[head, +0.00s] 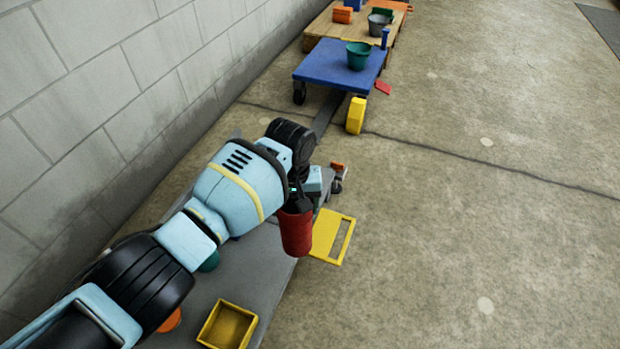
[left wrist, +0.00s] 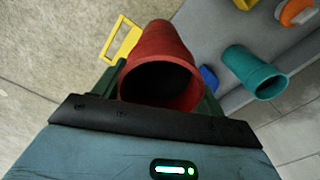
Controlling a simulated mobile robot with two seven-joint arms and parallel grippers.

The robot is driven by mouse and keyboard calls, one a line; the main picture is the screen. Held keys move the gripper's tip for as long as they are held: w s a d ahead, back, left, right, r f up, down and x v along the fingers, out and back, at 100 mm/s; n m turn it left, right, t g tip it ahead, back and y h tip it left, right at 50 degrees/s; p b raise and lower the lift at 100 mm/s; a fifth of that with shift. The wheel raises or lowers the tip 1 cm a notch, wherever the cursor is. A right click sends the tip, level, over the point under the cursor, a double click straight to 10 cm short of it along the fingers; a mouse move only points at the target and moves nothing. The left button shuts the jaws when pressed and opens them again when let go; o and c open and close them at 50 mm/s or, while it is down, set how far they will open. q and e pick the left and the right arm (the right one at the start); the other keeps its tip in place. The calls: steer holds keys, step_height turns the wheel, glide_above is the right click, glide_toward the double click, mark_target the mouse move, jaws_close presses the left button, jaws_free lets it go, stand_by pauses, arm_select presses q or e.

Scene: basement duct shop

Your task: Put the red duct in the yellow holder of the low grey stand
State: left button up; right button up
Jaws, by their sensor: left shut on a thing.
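My left gripper (head: 296,207) is shut on the red duct (head: 296,235), held over the right edge of the low grey stand (head: 284,285). In the left wrist view the duct (left wrist: 160,65) lies between the fingers, its open end toward the camera. A square yellow holder (head: 228,327) with an open top is on the stand near the bottom of the head view. A flat yellow frame (head: 344,240) shows beside the stand's right edge; I cannot tell whether it is attached. My right gripper is not in view.
A teal duct (left wrist: 252,72), a blue piece (left wrist: 208,78) and an orange piece (left wrist: 297,12) are on the stand. A blue cart (head: 330,66) with a green bucket (head: 359,55) stands farther off. The block wall is left; open floor is right.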

arm_select(q)
steer(key=s+a+r, duration=0.3)
steer(key=a+r, duration=0.6)
steer(key=r, duration=0.3)
steer(key=s+a+r, duration=0.3)
steer(key=s+a, duration=0.2)
steer(key=s, duration=0.3)
steer(key=s+a+r, duration=0.3)
steer(key=s+a, duration=0.2)
steer(key=s, duration=0.4)
steer(key=shift+s+m, duration=0.15)
steer(key=shift+m, duration=0.15)
steer(key=shift+d+r, duration=0.1)
steer(key=shift+d, duration=0.1)
